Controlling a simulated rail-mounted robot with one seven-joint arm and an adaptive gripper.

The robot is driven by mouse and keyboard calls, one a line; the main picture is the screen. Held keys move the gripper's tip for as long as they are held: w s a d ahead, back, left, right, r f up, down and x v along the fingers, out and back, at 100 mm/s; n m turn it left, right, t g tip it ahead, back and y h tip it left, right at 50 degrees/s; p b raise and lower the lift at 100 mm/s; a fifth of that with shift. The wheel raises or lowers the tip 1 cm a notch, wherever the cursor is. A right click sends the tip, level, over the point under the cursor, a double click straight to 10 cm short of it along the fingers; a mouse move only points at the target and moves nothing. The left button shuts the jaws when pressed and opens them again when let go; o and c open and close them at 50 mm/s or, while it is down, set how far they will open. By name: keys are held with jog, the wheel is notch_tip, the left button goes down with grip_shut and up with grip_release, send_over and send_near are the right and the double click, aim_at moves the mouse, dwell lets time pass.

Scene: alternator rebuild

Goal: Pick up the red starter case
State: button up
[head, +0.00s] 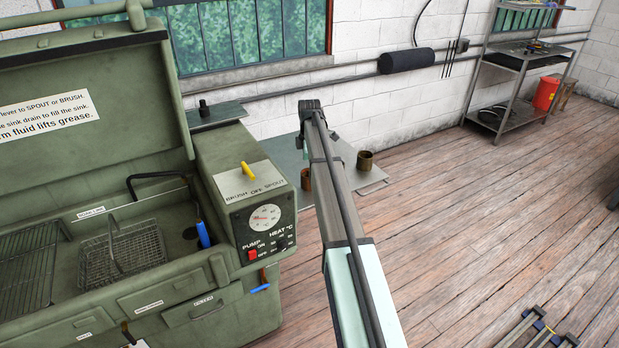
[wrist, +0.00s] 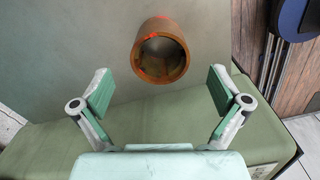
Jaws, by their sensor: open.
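A hollow reddish-orange cylinder, which looks like the red starter case (wrist: 160,50), stands with its round opening toward the camera on a grey-green surface in the wrist view. My gripper (wrist: 160,90) is open and empty. Its two green-padded fingers are spread wide, with the case between and a little beyond them, not touching it. In the head view a reddish-brown cylinder (head: 306,180), probably the same case, shows on a low grey-green bench, partly hidden by my arm.
A second, browner cylinder (head: 364,160) stands on the bench (head: 372,184), right of my arm. A green parts washer (head: 237,200) with an open lid is at left. A metal shelf (head: 515,85) with a red bin (head: 546,92) stands far right. The wooden floor between is largely clear.

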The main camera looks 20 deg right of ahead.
jog(key=shift+d+f+p, duration=0.1)
jog(key=shift+f+p, duration=1.2)
jog(key=shift+f, duration=1.9)
jog(key=c, duration=1.8)
grip_shut()
jog(key=shift+r, duration=0.1)
